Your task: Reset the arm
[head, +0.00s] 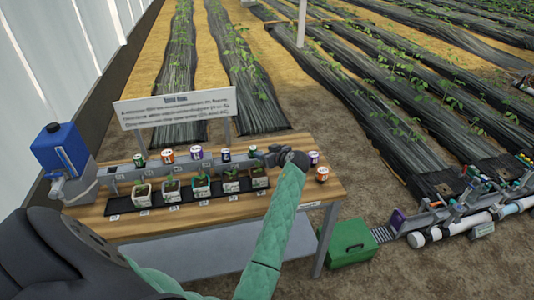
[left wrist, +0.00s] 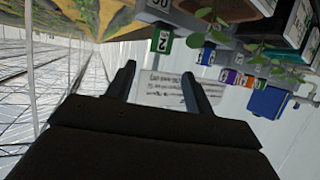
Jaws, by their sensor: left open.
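My left gripper (head: 262,156) is over the back right part of the wooden table (head: 325,190), near the rightmost seedling pot (head: 259,182). My green-sleeved left arm reaches up to it from the bottom of the head view. In the left wrist view its two fingers (left wrist: 158,72) are spread, with nothing between them. That view is strongly rolled, with the sign showing beyond the fingers. My right gripper is in neither view.
Several seedling pots (head: 142,195) stand on a black tray; labelled cans (head: 196,153) stand behind, with an orange can (head: 322,174) at right. A blue tank (head: 60,150) is left, a sign (head: 175,107) behind. A green box (head: 350,241) and pipes (head: 455,230) are right.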

